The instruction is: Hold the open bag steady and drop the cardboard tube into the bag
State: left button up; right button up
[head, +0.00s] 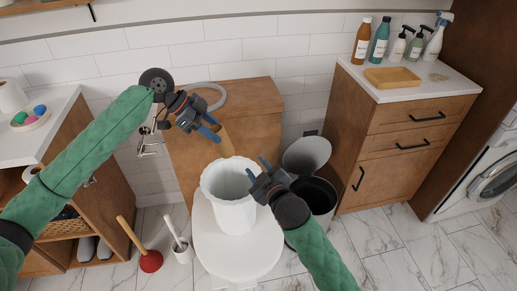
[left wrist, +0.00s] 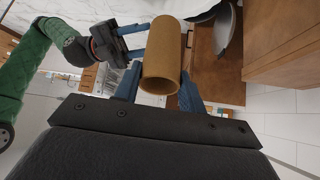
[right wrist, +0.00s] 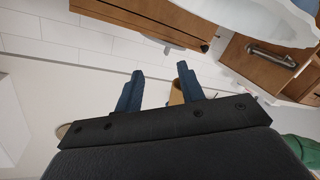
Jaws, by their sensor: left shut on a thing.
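The cardboard tube (head: 224,142) is a plain brown cylinder held by my left gripper (head: 212,127), above and slightly left of the bag's mouth. In the left wrist view the tube (left wrist: 162,55) sits between both fingers, its hollow end facing the camera. The white bag (head: 230,212) stands upright and open on the toilet lid (head: 240,258). My right gripper (head: 258,169) is at the right side of the bag's rim, fingers apart. The right wrist view shows a gap between these fingers (right wrist: 160,78) with no bag wall visible between them. The bag's inside bottom is hidden.
A black bin (head: 318,196) with a raised grey lid stands right of the toilet. A plunger (head: 150,260) and a toilet brush (head: 182,248) stand at left. Wooden cabinets flank both sides; bottles (head: 380,40) stand on the right counter. Marble floor is clear at front right.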

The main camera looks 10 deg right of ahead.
jog(key=w+a+r+m+g+y, duration=0.35)
jog(key=r+m+y, duration=0.25)
jog(key=r+m, duration=0.35)
jog(key=w+a+r+m+g+y, duration=0.35)
jog(key=r+m+y, duration=0.25)
jog(key=r+m, duration=0.4)
jog(key=w+a+r+m+g+y, duration=0.2)
jog(key=a+r+m+g+y, duration=0.25)
jog(key=r+m+y, duration=0.55)
jog(key=n+g+h, duration=0.5)
jog(key=n+h, duration=1.6)
jog(key=h, duration=0.5)
send_over(258, 172)
notch_tip(258, 172, down, 27)
jog(key=shift+t+h, duration=0.25)
jog(key=shift+h, duration=0.05)
notch_tip(258, 172, down, 13)
jog(key=shift+s+r, duration=0.1)
jog(key=shift+r, duration=0.1)
